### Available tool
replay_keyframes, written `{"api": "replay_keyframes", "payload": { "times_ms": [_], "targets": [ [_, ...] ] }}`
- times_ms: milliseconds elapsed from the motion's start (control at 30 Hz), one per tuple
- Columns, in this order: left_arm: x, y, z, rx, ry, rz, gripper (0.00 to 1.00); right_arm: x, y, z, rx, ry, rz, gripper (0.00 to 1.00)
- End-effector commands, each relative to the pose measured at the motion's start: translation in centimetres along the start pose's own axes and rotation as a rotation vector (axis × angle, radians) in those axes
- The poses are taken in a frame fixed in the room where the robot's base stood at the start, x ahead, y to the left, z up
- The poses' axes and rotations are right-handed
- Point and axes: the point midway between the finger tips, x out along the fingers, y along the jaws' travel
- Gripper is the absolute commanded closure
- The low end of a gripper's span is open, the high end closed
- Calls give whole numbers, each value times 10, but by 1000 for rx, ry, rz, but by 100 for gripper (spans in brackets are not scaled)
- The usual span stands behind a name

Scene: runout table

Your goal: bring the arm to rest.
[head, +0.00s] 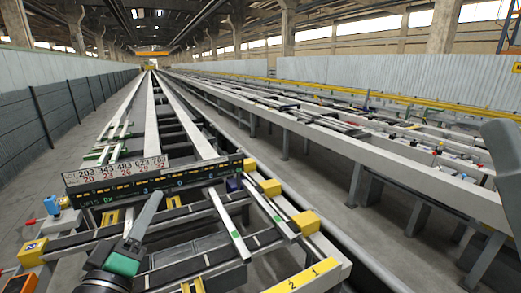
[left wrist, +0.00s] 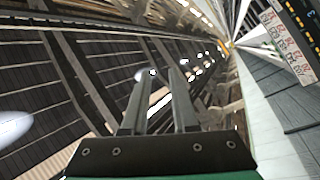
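My left gripper (head: 150,208) is in the lower left of the head view, above the near end of the runout table (head: 152,110). Its grey fingers point up and away from a green body. In the left wrist view the two fingers of my left gripper (left wrist: 160,72) stand apart with nothing held between them, so it is open. Whether it touches anything below cannot be told. My right gripper is not in view.
A number board (head: 160,176) with a dark display stands just beyond the left gripper. Yellow blocks (head: 306,222) and slanted bars (head: 230,228) lie to its right. A grey wall (head: 50,118) runs along the left. A second long table (head: 400,165) stands at right.

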Motion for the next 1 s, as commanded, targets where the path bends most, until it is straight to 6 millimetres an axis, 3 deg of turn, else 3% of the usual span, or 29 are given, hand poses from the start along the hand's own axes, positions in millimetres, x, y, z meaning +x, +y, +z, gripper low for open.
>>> {"api": "replay_keyframes", "payload": {
  "times_ms": [33,100,200,300,367,400,433,500,800,1000],
  "targets": [
    [-10,42,-19,55,51,88,73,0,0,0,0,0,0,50],
    [-30,91,-44,144,129,191,73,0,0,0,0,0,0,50],
    [-68,146,-80,287,266,307,73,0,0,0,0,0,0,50],
    [-116,182,-115,492,438,367,73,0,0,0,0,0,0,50],
    [-135,190,-124,662,520,353,73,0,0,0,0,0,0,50],
    [-131,188,-122,775,534,319,73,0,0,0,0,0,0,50],
    [-127,200,-133,821,543,307,73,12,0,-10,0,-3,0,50],
    [-117,230,-159,808,539,310,73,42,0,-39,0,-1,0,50],
    [-86,329,-244,806,535,309,73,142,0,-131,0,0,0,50],
    [-69,382,-290,806,534,308,73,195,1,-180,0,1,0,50]
  ]
}}
